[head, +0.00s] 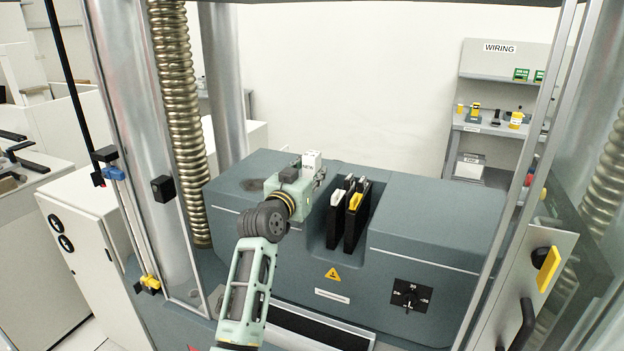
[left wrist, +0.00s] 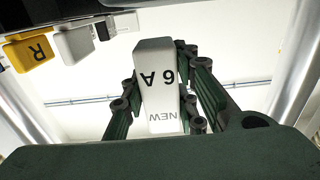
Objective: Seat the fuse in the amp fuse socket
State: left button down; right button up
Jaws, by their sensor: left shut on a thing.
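A white block-shaped fuse (head: 311,160) is held up by my left gripper (head: 313,173) above the teal machine base. In the left wrist view the fuse (left wrist: 158,84) reads "6 A" and "NEW" upside down, and the green fingers of my left gripper (left wrist: 160,98) are shut on its two sides. Black upright holders (head: 354,218) stand in a recess to the right of the gripper, with white and yellow pieces at their tops. I cannot tell which of them is the amp fuse socket. The fuse is apart from these holders. My right gripper is not in view.
A yellow piece marked "R" (left wrist: 29,50) and a pale block (left wrist: 76,45) show at the upper left of the left wrist view. Metal columns and a ribbed spring-like screw (head: 176,90) stand at left.

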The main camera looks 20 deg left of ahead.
pick_arm(q)
notch_tip(320, 180, down, 2)
jog(key=shift+f+p, duration=0.2)
jog(key=shift+p, duration=0.1)
jog(key=shift+f, duration=0.2)
jog(key=c, duration=1.6)
grip_release()
jog(key=shift+f, duration=0.1)
jog(key=shift+c, duration=0.2)
jog(key=shift+o, duration=1.3)
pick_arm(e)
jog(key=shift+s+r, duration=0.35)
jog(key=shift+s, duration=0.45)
